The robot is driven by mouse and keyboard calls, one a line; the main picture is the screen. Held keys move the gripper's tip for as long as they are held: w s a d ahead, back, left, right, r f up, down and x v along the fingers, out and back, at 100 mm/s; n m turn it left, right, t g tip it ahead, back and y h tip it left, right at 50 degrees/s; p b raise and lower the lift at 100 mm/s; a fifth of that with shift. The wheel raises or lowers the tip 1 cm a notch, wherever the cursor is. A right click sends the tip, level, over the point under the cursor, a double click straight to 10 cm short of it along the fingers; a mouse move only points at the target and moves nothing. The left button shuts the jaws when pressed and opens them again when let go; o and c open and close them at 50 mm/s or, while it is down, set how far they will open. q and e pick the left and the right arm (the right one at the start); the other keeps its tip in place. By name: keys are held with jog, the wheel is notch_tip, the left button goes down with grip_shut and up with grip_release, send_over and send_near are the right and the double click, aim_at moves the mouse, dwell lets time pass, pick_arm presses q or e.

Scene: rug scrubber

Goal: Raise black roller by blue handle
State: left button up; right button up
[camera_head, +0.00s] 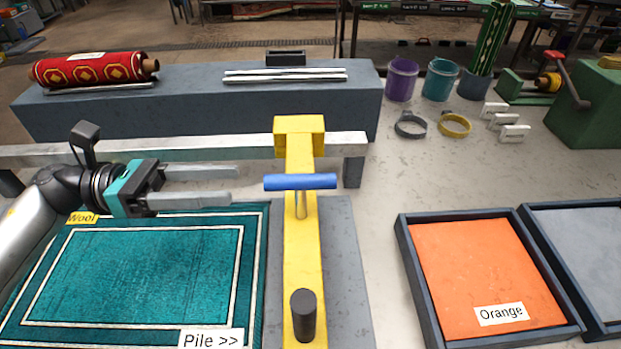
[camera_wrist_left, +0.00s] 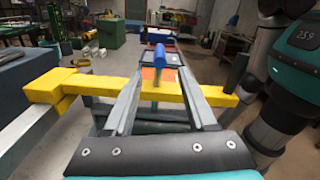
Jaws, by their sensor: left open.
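In the left wrist view the blue handle (camera_wrist_left: 160,58) shows beyond and between the open fingertips (camera_wrist_left: 160,72). My right gripper is not in view.
A teal rug (camera_head: 140,275) lies below my left gripper. A grey rail (camera_head: 190,146) runs behind it, and a rolled red rug (camera_head: 95,70) lies on a grey block farther back. An orange tray (camera_head: 485,275) is at the right.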

aim_at(296, 182)
pick_arm(q)
jog(key=d+p, duration=0.2)
jog(key=d, duration=1)
jog(key=shift+d, duration=0.3)
grip_shut()
dwell(0.8)
